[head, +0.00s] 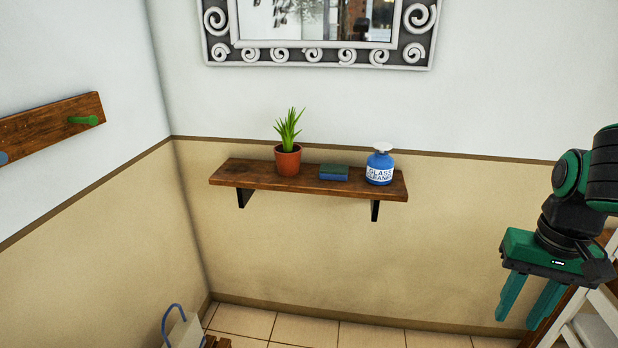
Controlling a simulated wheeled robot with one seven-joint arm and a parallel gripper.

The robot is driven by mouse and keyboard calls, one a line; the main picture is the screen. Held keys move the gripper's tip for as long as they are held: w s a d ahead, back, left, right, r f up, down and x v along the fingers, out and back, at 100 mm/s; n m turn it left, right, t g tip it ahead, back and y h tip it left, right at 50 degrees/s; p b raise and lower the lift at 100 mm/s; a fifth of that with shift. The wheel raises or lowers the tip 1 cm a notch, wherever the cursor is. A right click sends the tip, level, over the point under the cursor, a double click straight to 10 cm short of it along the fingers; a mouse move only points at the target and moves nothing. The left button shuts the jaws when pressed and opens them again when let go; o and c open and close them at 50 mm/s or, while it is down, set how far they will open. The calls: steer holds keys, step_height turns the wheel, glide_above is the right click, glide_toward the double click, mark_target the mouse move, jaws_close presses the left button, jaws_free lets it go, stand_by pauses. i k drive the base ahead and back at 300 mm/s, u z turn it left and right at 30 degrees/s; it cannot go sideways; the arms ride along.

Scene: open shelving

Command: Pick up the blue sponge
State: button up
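The blue sponge (333,175) lies on a wooden wall shelf (240,173), in the head view. It is a small flat block, blue on its side with a darker green top. It sits between a potted plant (288,158) on its left and a glass cleaner bottle (379,166) on its right, with small gaps. My gripper (528,312) is at the lower right, well apart from the shelf and pointing down. Its two green fingers are spread, with nothing seen between them.
A silver-framed mirror (318,54) hangs above the shelf. A wooden peg rail (50,124) is on the left wall. A white object with a blue handle (184,332) stands at the bottom left. White slatted furniture (597,328) is behind my gripper. The wall below the shelf is bare.

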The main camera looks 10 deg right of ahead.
mark_target(327, 171)
steer(key=u, duration=0.05)
steer(key=i, duration=1)
